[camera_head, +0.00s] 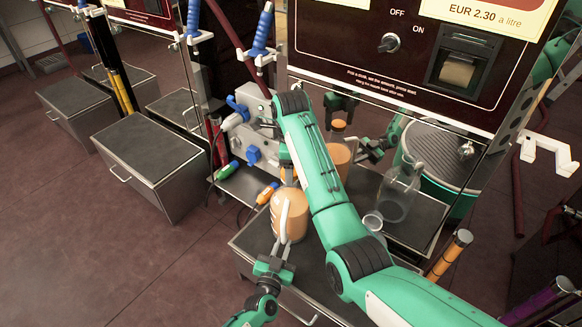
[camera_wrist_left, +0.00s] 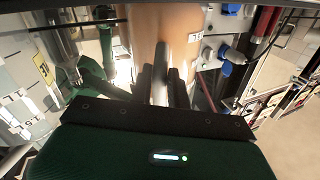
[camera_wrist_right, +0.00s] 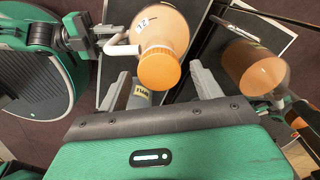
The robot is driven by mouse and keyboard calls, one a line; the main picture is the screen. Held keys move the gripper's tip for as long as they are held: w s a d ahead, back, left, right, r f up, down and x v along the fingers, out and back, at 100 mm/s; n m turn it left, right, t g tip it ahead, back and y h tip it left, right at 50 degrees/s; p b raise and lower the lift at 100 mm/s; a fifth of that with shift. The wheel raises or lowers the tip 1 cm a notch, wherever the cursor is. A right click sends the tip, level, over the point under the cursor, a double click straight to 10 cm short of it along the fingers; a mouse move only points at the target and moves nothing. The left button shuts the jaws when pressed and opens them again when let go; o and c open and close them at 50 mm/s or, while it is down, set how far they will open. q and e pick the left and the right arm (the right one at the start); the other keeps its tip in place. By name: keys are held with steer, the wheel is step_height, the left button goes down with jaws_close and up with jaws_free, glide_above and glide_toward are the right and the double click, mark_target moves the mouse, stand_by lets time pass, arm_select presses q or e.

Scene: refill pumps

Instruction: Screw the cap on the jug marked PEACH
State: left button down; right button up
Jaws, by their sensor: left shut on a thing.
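The jug (camera_head: 290,217) is translucent with orange liquid and stands on the dark shelf. My left gripper (camera_head: 273,262) is shut on its pale handle; the left wrist view shows the handle (camera_wrist_left: 163,72) between the fingers and the jug's body (camera_wrist_left: 150,30) behind. The orange cap (camera_wrist_right: 158,69) sits at the mouth of the jug (camera_wrist_right: 163,27) in the right wrist view. My right gripper (camera_wrist_right: 161,68) is open, one finger on each side of the cap, with visible gaps. In the head view my right arm hides the jug's top. I cannot read PEACH on its label.
A shiny panel behind the shelf mirrors the jug and my arms. A clear jug shape (camera_head: 398,195) and a small pale cup shape (camera_head: 372,221) show to the right.

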steer(key=r+n, duration=0.1)
steer(key=n, duration=0.3)
steer(key=w+a+r+n, duration=0.1)
steer(key=shift+w+r+n+t, duration=0.1)
steer(key=shift+r+n+t, duration=0.2)
steer(key=shift+n, duration=0.1)
steer(key=n, duration=0.2)
steer(key=r+n, duration=0.1)
steer(key=shift+w+a+r+n, duration=0.15)
steer(key=shift+w+a+n, duration=0.05)
steer(key=shift+n, duration=0.2)
steer(key=r+n, duration=0.1)
steer(key=n, duration=0.8)
steer(key=r+n, duration=0.2)
steer(key=n, duration=0.8)
steer(key=r+n, duration=0.1)
steer(key=n, duration=0.8)
steer(key=shift+s+a+r+n, duration=0.15)
steer(key=shift+s+a+n, duration=0.1)
steer(key=shift+a+n, duration=0.15)
steer(key=n, duration=0.3)
steer(key=d+n, duration=0.1)
steer(key=n, duration=0.1)
steer(key=shift+s, duration=0.25)
steer(key=n, duration=0.3)
steer(key=d+n, duration=0.1)
steer(key=shift+s+f+n, duration=0.25)
steer(key=shift+s+n, duration=0.05)
